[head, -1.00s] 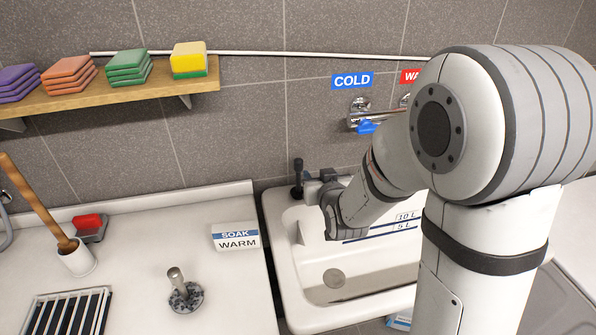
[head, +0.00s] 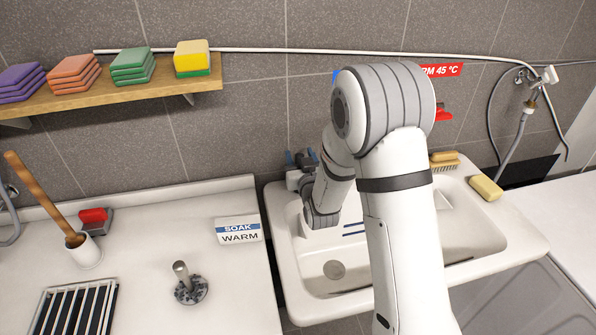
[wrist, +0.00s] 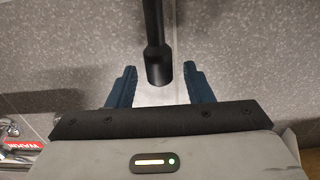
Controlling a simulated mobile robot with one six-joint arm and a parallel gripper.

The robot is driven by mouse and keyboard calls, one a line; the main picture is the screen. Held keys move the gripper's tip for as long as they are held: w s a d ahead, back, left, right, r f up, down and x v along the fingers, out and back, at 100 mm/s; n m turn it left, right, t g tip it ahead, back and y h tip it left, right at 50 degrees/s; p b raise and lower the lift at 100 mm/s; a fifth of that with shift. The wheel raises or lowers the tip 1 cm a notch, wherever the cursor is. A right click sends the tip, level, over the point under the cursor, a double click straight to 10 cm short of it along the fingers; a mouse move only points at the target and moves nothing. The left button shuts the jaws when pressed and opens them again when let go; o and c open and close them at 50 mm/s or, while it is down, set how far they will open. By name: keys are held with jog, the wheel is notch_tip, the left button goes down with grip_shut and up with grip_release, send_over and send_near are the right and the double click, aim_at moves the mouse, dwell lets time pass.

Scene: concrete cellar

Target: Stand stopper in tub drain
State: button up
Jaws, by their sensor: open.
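My gripper (head: 301,158) is open at the back left corner of the white tub (head: 480,238). In the wrist view a black rod with a thicker end (wrist: 158,65) lies in line with the gap between my two blue fingers, touching neither. It may be the stopper; its foot is out of the wrist view, and in the head view my gripper largely hides it. I cannot tell whether it is fully between the fingers. The round drain (head: 334,269) in the tub floor is uncovered. A metal post on a speckled disc (head: 188,284) stands on the left counter.
A SOAK WARM sign (head: 239,231) stands on the counter by the tub. A yellow sponge (head: 485,188) and a brush (head: 444,161) lie on the tub's back right rim. A shelf with sponges (head: 110,95) is on the wall. My arm covers the tub's middle.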

jog(key=shift+w+a, duration=0.1)
jog(key=shift+w, duration=0.25)
grip_shut()
dwell(0.3)
